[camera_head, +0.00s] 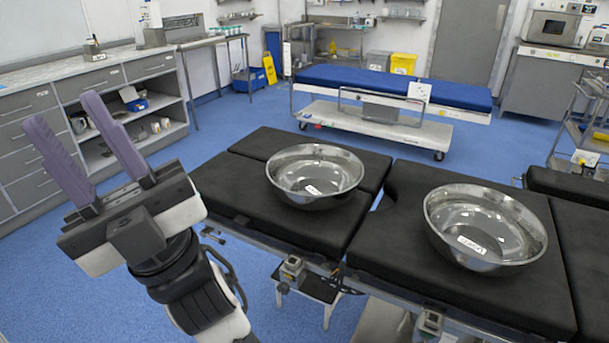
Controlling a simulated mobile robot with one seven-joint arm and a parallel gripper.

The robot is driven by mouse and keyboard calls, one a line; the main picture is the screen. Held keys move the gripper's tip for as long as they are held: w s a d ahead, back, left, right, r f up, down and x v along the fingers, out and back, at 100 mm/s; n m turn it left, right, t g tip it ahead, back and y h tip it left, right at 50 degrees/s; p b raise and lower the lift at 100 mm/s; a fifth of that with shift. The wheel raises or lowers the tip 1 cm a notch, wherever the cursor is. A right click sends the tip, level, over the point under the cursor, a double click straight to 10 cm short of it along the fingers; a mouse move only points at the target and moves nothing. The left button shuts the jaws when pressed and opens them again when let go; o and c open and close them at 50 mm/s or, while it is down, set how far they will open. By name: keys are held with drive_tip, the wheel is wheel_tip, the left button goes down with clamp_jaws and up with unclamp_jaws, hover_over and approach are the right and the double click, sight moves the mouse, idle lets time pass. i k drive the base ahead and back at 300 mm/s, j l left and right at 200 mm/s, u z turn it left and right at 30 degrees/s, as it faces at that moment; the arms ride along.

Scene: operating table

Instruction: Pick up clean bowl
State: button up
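Two shiny metal bowls stand upright on the black padded operating table (240,185). The left bowl (315,175) is on the left pad and the right bowl (484,225) is on the middle pad, nearer to me. Each has a small white label inside; the lettering is too small to read surely, so I cannot tell which is the clean bowl. Both look empty apart from the labels. My gripper (66,109) is at the left of the view, its two purple fingers pointing up and spread apart. It is empty and well clear of both bowls.
A counter with open shelves (150,115) runs along the left wall. A blue-topped trolley (390,88) stands behind the operating table. A grey shelf cart (585,125) is at the right. Blue floor (225,115) is clear between counter and table.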

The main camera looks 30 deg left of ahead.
sight(313, 177)
drive_tip(key=i+j, duration=0.1)
drive_tip(key=j, duration=0.35)
drive_tip(key=i+j, duration=0.15)
drive_tip(key=j, duration=0.35)
drive_tip(key=i+j, duration=0.1)
drive_tip(key=j, duration=0.35)
drive_tip(key=i+j, duration=0.15)
drive_tip(key=j, duration=0.3)
